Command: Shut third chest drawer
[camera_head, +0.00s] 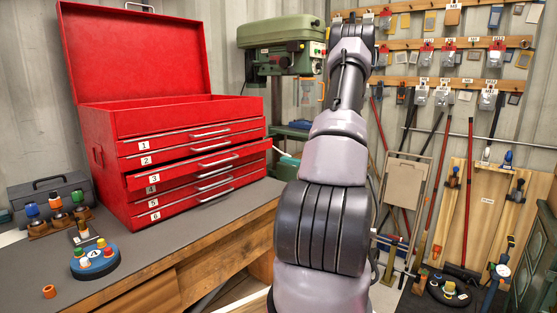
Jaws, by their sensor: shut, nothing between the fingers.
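The red tool chest (112,185) stands on the workbench at the left with its lid up. Its drawers carry labels 1 to 6. The third drawer (180,173) sticks out past the drawers above and below it and partly covers the fourth drawer. Its bar handle (218,160) faces the front right. The other drawers look flush. My arm rises through the middle of the view, to the right of the chest and apart from it in the picture. My gripper does not show.
A grey toolbox (50,190) is at the left. A green drill press (275,40) stands behind, right of the chest.

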